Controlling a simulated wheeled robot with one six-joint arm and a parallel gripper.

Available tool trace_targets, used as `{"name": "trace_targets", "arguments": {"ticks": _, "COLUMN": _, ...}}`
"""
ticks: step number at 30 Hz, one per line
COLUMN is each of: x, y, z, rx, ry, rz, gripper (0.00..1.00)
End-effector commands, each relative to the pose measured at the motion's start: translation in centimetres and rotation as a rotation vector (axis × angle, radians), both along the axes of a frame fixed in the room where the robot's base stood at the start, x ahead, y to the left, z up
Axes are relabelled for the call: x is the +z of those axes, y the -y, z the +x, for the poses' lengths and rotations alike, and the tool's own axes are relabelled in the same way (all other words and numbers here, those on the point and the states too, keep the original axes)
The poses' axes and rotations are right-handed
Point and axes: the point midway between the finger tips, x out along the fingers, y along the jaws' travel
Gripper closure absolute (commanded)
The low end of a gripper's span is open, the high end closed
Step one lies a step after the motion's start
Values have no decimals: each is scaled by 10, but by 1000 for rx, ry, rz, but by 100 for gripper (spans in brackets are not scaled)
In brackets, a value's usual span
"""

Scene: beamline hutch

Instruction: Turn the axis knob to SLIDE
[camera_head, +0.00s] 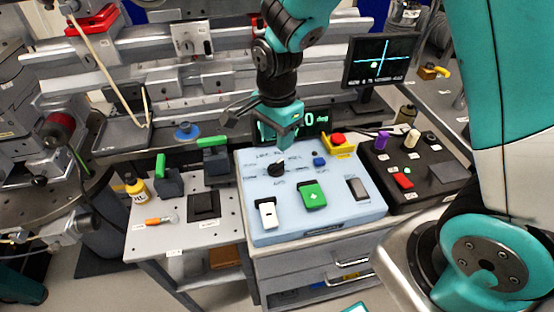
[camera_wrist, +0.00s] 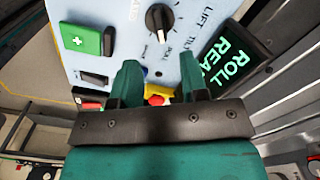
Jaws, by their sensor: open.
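The axis knob (camera_head: 276,169) is a black round knob on the light blue control panel (camera_head: 335,212). In the wrist view the knob (camera_wrist: 158,20) shows a white pointer line aimed down the picture, toward my gripper's side. LIFT is legible on the panel right of it; the SLIDE mark is not clearly readable in either view. My gripper (camera_head: 285,143) hovers above the panel's back edge, behind the knob. In the wrist view my gripper (camera_wrist: 158,75) has its two teal fingers apart with nothing held, and the knob lies beyond the fingertips, not touched.
A display (camera_wrist: 230,62) showing ROLL and more text stands by the panel. The panel also holds a green block (camera_head: 312,195), a white switch (camera_head: 267,214), a dark rocker (camera_head: 357,188), a blue button (camera_head: 319,161) and a red button on a yellow guard (camera_head: 340,144).

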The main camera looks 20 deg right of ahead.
Motion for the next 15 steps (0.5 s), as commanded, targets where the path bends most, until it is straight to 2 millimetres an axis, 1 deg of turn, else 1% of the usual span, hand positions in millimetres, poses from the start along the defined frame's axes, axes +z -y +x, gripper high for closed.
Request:
{"name": "trace_targets", "arguments": {"ticks": 1, "x": -13, "y": 0, "z": -1, "rx": 0, "ry": -6, "rz": -1, "gripper": 60}}
{"name": "trace_targets", "arguments": {"ticks": 6, "x": -47, "y": 0, "z": -1, "rx": 1, "ry": -4, "rz": 0, "gripper": 60}}
{"name": "trace_targets", "arguments": {"ticks": 10, "x": -65, "y": 0, "z": 0, "rx": 1, "ry": -2, "rz": 0, "gripper": 60}}
{"name": "trace_targets", "arguments": {"ticks": 15, "x": -77, "y": 0, "z": 0, "rx": 1, "ry": 0, "rz": 1, "gripper": 60}}
